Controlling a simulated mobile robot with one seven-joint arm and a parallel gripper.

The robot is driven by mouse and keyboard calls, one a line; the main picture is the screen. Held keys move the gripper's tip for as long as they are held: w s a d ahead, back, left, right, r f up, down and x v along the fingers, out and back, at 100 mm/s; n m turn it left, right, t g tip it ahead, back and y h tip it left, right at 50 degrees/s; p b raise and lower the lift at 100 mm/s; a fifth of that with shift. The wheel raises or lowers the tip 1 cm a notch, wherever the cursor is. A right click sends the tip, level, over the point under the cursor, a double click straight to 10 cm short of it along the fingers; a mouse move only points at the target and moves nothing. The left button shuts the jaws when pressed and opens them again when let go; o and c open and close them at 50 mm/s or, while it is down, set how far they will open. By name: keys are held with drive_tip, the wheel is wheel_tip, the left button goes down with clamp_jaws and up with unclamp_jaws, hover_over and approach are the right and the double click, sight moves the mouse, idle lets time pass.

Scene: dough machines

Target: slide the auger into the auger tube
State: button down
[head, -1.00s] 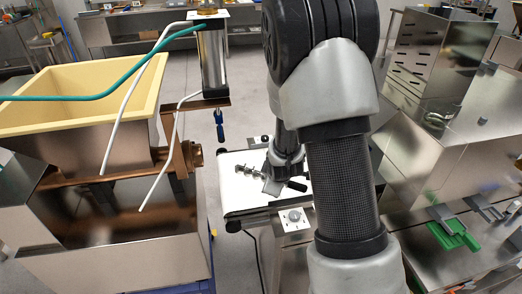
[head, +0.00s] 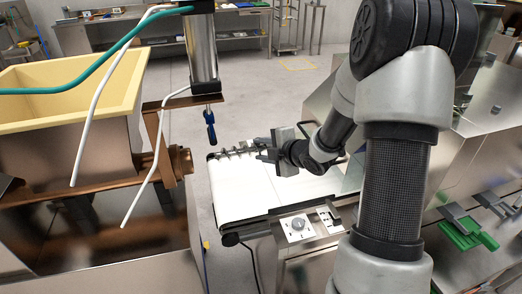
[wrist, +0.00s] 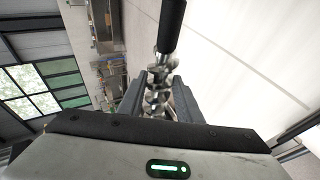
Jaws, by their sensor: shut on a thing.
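The auger is a shiny metal screw (head: 232,153) held above the white belt, lying roughly level and pointing left in the head view. In the wrist view the screw (wrist: 158,75) sits between my fingers, and a black rod end (wrist: 172,25) extends away from them. My gripper (head: 268,154) is shut on the auger; its fingers also show in the wrist view (wrist: 157,98). A short copper-brown tube (head: 181,160), which looks like the auger tube, sticks out from the machine under the cream hopper, left of the auger and apart from it. Its opening cannot be made out.
The white conveyor belt (head: 240,190) lies below my gripper. A steel cylinder with a blue-tipped rod (head: 210,125) hangs near the auger's left end. White and green hoses (head: 85,150) cross the left side. The cream hopper (head: 70,90) stands at left.

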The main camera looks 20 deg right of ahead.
sight(230, 154)
drive_tip(key=shift+d, duration=0.1)
drive_tip(key=shift+a+f+b, duration=0.1)
drive_tip(key=shift+a+b, duration=1.15)
drive_tip(key=shift+a, duration=0.4)
drive_tip(key=shift+a+b, duration=0.6)
drive_tip(key=shift+a, duration=0.8)
drive_tip(key=shift+r+b, duration=0.2)
drive_tip(key=shift+b, duration=0.15)
drive_tip(key=shift+a+f+b, duration=0.1)
drive_tip(key=shift+a+b, duration=0.25)
drive_tip(key=shift+b, duration=0.1)
drive_tip(key=shift+a+b, duration=0.85)
drive_tip(key=shift+a, duration=0.65)
